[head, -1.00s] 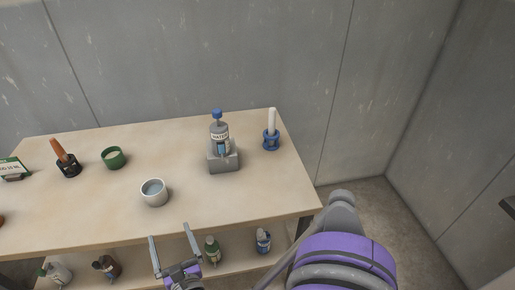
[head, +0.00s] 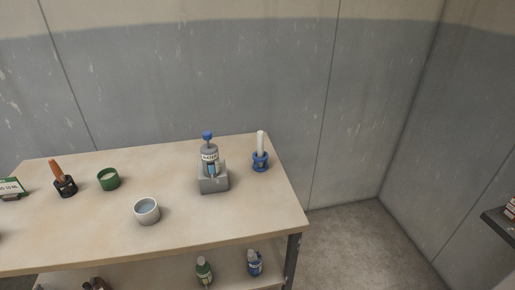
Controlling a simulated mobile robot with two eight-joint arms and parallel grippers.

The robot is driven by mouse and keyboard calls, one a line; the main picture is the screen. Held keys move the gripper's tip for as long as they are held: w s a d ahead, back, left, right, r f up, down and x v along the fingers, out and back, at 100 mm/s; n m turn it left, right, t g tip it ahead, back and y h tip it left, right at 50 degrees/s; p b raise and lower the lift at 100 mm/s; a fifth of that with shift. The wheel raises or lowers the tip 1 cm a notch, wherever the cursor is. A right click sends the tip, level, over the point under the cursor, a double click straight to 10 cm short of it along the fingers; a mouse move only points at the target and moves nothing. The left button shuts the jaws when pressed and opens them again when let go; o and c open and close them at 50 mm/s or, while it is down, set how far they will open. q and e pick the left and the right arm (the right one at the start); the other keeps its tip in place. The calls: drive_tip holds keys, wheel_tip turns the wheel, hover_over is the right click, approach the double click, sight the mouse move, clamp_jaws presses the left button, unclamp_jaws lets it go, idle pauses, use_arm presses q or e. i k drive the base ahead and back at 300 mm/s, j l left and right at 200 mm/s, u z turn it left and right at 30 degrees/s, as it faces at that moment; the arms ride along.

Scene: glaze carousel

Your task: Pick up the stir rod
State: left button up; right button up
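A white rod (head: 261,143) stands upright in a small blue holder (head: 260,162) at the table's back right; it looks like the stir rod. A brown, stick-like item (head: 57,171) stands tilted in a black holder (head: 66,188) at the left; I cannot tell exactly what it is. Neither of my grippers is in view.
A water bottle (head: 209,160) with a blue cap sits in a grey block (head: 214,184), left of the blue holder. Bottles stand on the lower shelf. A dark ledge (head: 498,228) is at far right.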

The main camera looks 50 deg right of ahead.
sight(260, 134)
drive_tip(key=i+z, duration=0.2)
drive_tip(key=z, duration=0.15)
drive_tip(key=i+l+z, duration=0.1)
drive_tip(key=z, duration=0.2)
drive_tip(key=i+z, duration=0.1)
drive_tip(key=z, duration=1.05)
